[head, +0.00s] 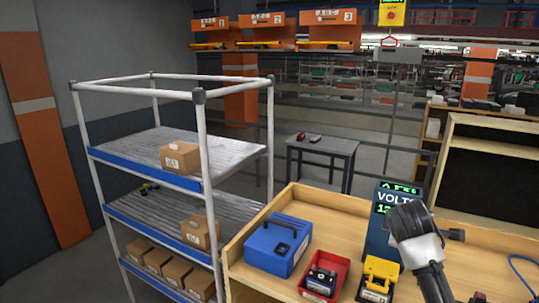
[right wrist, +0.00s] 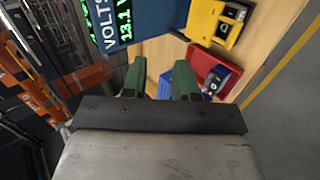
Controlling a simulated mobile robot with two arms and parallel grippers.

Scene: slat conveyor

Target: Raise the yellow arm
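Yellow arms lie low and flat under the orange units marked 1, 2 and 3, at the top of the head view: the left one (head: 207,45), the middle one (head: 262,45) and the right one (head: 322,45). On the bench stands a yellow holder (head: 378,276), which also shows in the right wrist view (right wrist: 212,20). My right gripper (right wrist: 163,75) has its two green fingers apart with nothing between them, above the bench. In the head view my right arm stands in front of the volts display. My left gripper is not in view.
The bench (head: 340,218) holds a blue case (head: 278,245), a red bin (head: 323,278) with a battery-like block, and the volts display (head: 383,215). A white-framed shelf rack (head: 204,150) with cartons stands left. A grey table (head: 322,147) stands behind.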

